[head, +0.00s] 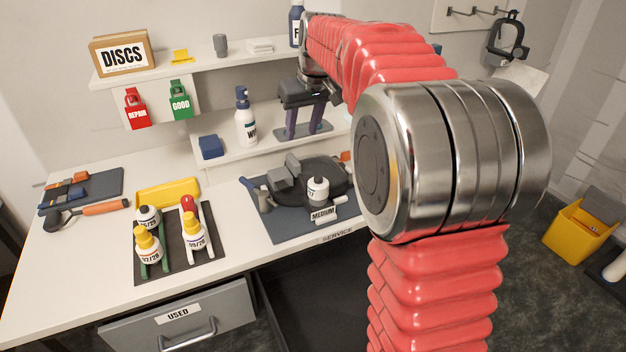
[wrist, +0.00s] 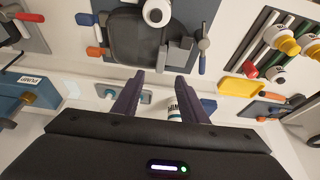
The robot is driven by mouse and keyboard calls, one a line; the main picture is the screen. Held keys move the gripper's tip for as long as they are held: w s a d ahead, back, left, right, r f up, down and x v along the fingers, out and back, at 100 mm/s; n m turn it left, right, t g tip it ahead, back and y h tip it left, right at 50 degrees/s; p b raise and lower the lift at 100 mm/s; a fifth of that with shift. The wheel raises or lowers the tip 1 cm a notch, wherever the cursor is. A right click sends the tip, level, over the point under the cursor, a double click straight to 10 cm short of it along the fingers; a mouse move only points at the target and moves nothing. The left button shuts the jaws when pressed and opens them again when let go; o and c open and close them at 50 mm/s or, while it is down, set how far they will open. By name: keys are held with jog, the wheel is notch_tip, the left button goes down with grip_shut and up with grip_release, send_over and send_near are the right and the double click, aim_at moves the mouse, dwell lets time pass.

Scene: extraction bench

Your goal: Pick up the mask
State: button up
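I cannot surely tell which thing is the mask. A black rounded piece (head: 333,169) with grey blocks on it lies on a dark mat at the bench's middle; it also shows in the wrist view (wrist: 135,38). My gripper (head: 305,131) is over the back of the bench by the lower shelf, behind the mat. Its two purple fingers are apart and empty in the wrist view (wrist: 159,76). My arm hides part of the bench's right side.
A white spray bottle (head: 246,118) and a blue block (head: 210,147) stand left of my gripper. Yellow-capped bottles (head: 194,232) stand in a rack at front left. A yellow bin (head: 578,232) is on the floor at right.

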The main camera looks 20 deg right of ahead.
send_over(295, 161)
jog(key=s, duration=0.2)
notch_tip(295, 161, down, 7)
jog(key=shift+s+d+f, duration=0.1)
jog(key=shift+f, duration=0.05)
jog(key=shift+x, duration=2.6)
jog(key=shift+s, duration=0.1)
grip_shut()
